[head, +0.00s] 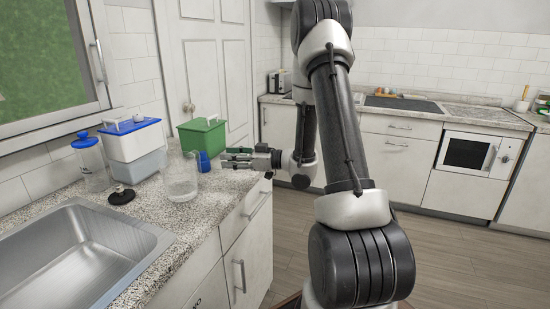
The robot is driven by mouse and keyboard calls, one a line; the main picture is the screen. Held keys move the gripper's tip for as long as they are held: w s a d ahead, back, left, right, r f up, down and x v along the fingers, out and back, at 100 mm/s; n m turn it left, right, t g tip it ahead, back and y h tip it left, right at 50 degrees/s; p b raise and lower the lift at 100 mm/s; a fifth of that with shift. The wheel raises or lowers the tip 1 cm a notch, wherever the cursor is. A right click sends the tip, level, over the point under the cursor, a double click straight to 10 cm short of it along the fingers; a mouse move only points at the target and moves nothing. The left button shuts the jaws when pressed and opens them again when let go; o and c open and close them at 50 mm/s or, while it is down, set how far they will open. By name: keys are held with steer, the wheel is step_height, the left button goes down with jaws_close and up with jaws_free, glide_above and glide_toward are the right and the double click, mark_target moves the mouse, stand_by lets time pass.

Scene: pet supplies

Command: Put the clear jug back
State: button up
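The clear jug (181,183) stands upright on the speckled counter, right of the sink. It is see-through, so its rim and handle are hard to make out. My gripper (224,158) reaches in from the right at about the height of the jug's upper part, pointing left. Its fingertips are close to the jug's right side, near a small blue object (203,161). I cannot tell whether they touch anything, or whether the fingers are open or shut.
A clear container with a blue lid (90,160), a white and blue lidded box (133,145) and a green box (202,136) stand behind the jug. A black round stopper (121,195) lies left of it. The sink (75,255) is at front left.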

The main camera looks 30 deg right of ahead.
steer(key=w+d+r+m+h, duration=0.1)
steer(key=w+d+r+h, duration=0.1)
steer(key=d+r+h, duration=0.4)
steer(key=s+d+r+m+g+h, duration=0.1)
steer(key=s+d+r+m+h, duration=0.3)
steer(key=s+r+h, duration=0.5)
steer(key=s+a+f+m+g+y, duration=0.1)
steer(key=s+a+m+g, duration=0.1)
steer(key=s, duration=1.1)
steer(key=s+a+f+m+g+y, duration=0.1)
steer(key=s+a+g, duration=0.3)
steer(key=s, duration=1)
steer(key=shift+f+m+g, duration=0.4)
steer(key=shift+f+m, duration=0.05)
steer(key=shift+m, duration=0.05)
steer(key=shift+s+a, duration=0.1)
